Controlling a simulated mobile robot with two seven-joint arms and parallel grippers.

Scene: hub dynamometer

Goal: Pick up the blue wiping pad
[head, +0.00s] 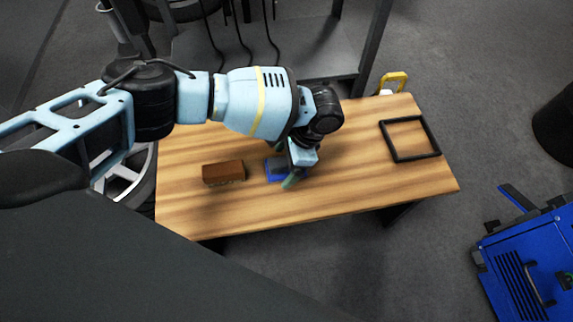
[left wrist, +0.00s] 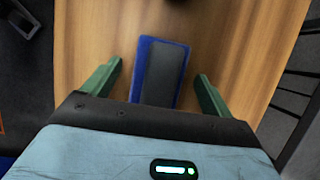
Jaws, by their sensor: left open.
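The blue wiping pad (head: 271,172) lies on the wooden table, left of the table's middle. It has a dark grey grip on top, which shows well in the left wrist view (left wrist: 160,73). My left gripper (head: 288,167) is over the pad and partly hides it in the head view. In the left wrist view its two green fingers (left wrist: 156,84) are spread, one on each side of the pad, with a gap on both sides. It holds nothing. My right gripper is not in view.
A brown brush-like block (head: 223,172) lies on the wooden table (head: 350,180) just left of the pad. A black square frame (head: 409,138) lies at the table's right. A yellow-handled thing (head: 392,82) is at the back edge. A blue machine (head: 530,260) stands on the floor at right.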

